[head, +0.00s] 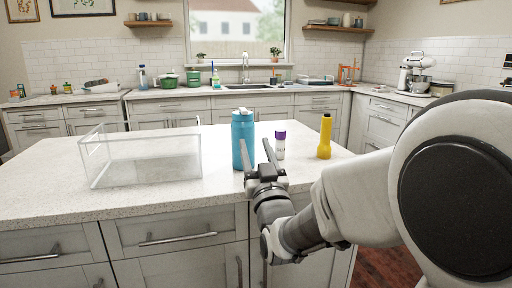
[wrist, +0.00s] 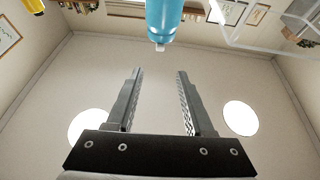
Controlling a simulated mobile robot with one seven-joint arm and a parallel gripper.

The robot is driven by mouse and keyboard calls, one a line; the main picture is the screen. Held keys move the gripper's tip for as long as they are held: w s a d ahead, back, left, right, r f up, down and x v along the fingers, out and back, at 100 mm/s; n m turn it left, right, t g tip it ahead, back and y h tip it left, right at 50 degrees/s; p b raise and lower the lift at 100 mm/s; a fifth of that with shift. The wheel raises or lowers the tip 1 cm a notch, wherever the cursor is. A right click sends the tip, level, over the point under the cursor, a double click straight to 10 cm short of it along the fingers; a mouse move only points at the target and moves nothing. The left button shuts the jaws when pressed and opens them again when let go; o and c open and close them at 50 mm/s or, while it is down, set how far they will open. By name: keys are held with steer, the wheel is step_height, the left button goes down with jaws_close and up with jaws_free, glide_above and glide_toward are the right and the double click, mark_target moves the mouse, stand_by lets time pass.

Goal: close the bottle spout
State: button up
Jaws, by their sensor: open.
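The blue bottle (head: 243,142) stands upright on the counter, near its front edge. A small pale spout (wrist: 160,47) sticks out from its top in the wrist view, where the bottle (wrist: 163,18) appears upside down. The spout's exact angle is hard to tell. My gripper (head: 256,150) is in front of the bottle, and one finger overlaps it in the head view. In the wrist view, my gripper (wrist: 155,82) is open with nothing between its fingers, and the bottle is beyond the fingertips.
A clear bin (head: 150,160) stands left of the bottle. The counter (head: 55,195) is bare at the far left.

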steer(key=shift+s+f, duration=0.1)
steer(key=shift+s, duration=0.1)
steer(key=shift+d, duration=0.15)
stand_by(0.3)
steer(key=s+d+f+m+g+h, duration=0.1)
steer(key=s+d+f+g+h, duration=0.1)
steer(key=s+d+f+g, duration=0.5)
steer(key=s+d+f+m+g+h, duration=0.15)
steer(key=s+g, duration=0.25)
steer(key=s, duration=0.8)
steer(key=s+d+f+g+h, duration=0.2)
steer(key=s+d+f+g, duration=0.35)
steer(key=s, duration=0.35)
step_height(320, 180, up, 28)
steer(key=s+p, duration=0.1)
steer(key=p, duration=2.7)
steer(key=shift+s+p, duration=0.3)
